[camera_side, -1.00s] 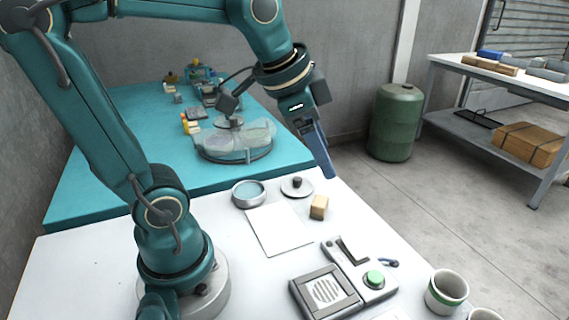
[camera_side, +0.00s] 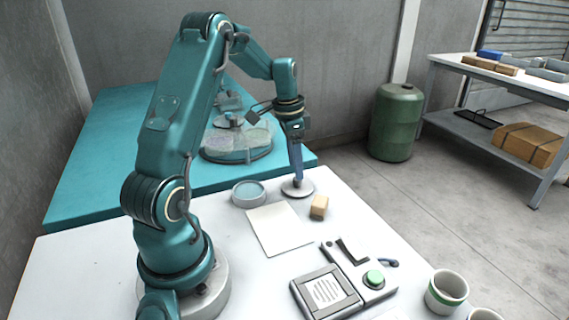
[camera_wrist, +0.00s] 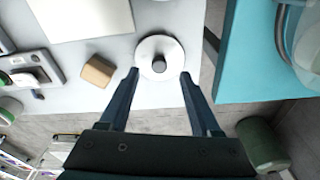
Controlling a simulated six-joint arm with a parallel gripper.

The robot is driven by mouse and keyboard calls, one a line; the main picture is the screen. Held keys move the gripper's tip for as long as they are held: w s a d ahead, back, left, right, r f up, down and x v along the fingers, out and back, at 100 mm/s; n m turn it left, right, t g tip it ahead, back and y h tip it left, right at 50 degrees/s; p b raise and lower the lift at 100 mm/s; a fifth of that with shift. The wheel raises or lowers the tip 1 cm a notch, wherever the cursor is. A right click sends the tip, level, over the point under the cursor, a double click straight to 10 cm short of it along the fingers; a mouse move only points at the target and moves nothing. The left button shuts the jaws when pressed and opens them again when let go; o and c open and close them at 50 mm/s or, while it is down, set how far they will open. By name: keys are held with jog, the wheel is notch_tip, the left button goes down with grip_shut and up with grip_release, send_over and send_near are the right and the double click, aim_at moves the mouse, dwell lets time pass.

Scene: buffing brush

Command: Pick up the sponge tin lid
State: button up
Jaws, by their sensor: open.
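The sponge tin lid is a pale round disc with a dark knob; in the side view the lid (camera_side: 305,190) lies flat on the white table, partly hidden by my gripper (camera_side: 298,180). In the wrist view the lid (camera_wrist: 160,44) shows whole, its knob at its middle. My gripper (camera_wrist: 159,73) is open, with the blue fingers on either side of the lid's near part and nothing held between them. I cannot tell the exact height of the fingertips above the lid. The round open tin (camera_side: 249,194) stands left of the lid.
A small tan block (camera_side: 319,207) sits close to the lid. A white sheet (camera_side: 280,229) lies in front of the tin. A grey device with a green button (camera_side: 374,279) and mugs (camera_side: 446,291) stand nearer. The teal bench (camera_side: 90,180) is behind.

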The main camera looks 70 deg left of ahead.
aim_at(297, 184)
jog(key=shift+w+d+f, duration=0.1)
jog(key=shift+w+f, duration=0.1)
jog(key=shift+f, duration=1.55)
grip_shut()
